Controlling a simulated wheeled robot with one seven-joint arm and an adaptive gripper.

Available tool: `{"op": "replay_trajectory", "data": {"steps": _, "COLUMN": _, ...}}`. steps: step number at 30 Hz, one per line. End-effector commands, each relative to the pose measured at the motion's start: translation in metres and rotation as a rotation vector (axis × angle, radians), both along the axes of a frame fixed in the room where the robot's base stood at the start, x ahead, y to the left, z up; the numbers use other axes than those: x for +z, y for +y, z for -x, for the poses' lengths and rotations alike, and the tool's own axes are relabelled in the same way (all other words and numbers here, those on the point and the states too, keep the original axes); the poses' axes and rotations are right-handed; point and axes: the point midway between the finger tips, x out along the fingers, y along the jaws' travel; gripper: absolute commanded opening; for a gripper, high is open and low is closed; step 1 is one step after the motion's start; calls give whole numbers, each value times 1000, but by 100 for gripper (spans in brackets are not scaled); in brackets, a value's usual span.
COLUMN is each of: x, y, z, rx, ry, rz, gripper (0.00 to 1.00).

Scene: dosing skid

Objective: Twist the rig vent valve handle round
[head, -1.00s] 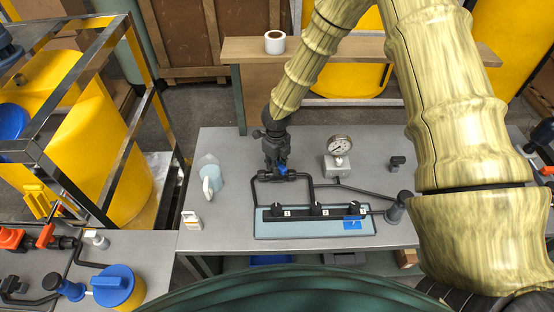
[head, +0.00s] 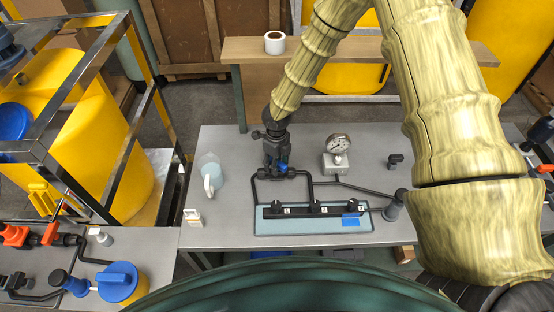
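A small valve with a blue handle (head: 282,168) sits in the dark pipework at the back of the grey bench, above the numbered panel. I take it for the rig vent valve; no label on it is readable. My gripper (head: 276,158) points down at it from the end of the arm. The dark fingers are at or just above the handle. They overlap the valve in this view, so contact and how far they are apart cannot be told. The handle is partly hidden by the fingers.
A pressure gauge (head: 338,146) stands right of the valve. A panel (head: 270,226) with several numbered black knobs lies in front. A clear jug (head: 209,172) and a small white bottle (head: 193,217) stand to the left. A wooden shelf (head: 350,50) with a white roll runs behind.

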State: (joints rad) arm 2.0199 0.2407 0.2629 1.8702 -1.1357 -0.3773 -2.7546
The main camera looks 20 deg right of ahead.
Motion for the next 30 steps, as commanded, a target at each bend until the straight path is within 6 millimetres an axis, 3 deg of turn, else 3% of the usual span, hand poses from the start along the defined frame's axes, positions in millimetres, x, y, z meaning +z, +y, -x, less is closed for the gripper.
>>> {"op": "replay_trajectory", "data": {"steps": 11, "x": 2, "y": 1, "z": 0, "rx": 0, "ry": -1, "rz": -1, "gripper": 57}}
{"op": "replay_trajectory", "data": {"steps": 30, "x": 46, "y": 1, "z": -1, "rx": 0, "ry": -2, "rz": -3, "gripper": 57}}
